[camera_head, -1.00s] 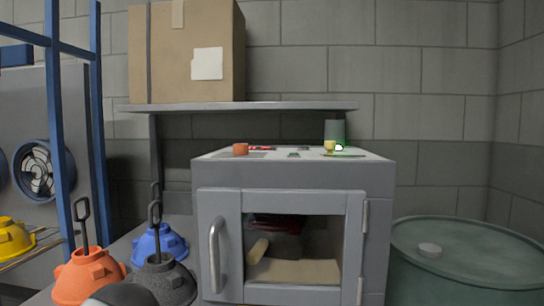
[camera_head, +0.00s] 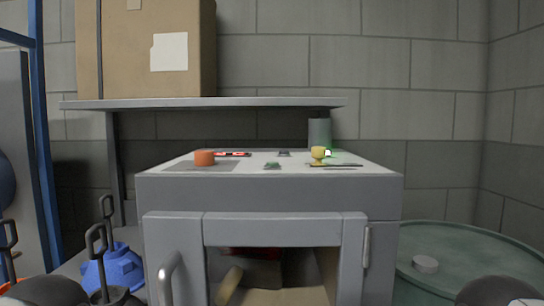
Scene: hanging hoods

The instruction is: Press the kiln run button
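The kiln (camera_head: 270,190) is a grey box straight ahead, with a windowed front door (camera_head: 271,230) that looks closed. On its pale top sit an orange round knob or button (camera_head: 204,158), a red and black strip (camera_head: 233,154), a small grey-green piece (camera_head: 272,166) and a small dark piece (camera_head: 284,153). A yellow knob-like piece (camera_head: 318,153) stands at the right, beside a green glow. I cannot tell which of these is the run button. Neither gripper shows; dark rounded parts at both bottom corners seem to be my arms.
A shelf (camera_head: 200,103) behind the kiln carries a cardboard box (camera_head: 150,50). A grey-green cylinder (camera_head: 319,133) stands behind the kiln top. A green drum (camera_head: 470,250) is at the right. Blue (camera_head: 112,268) and dark hooded items with handles stand at the lower left, near a blue frame (camera_head: 38,150).

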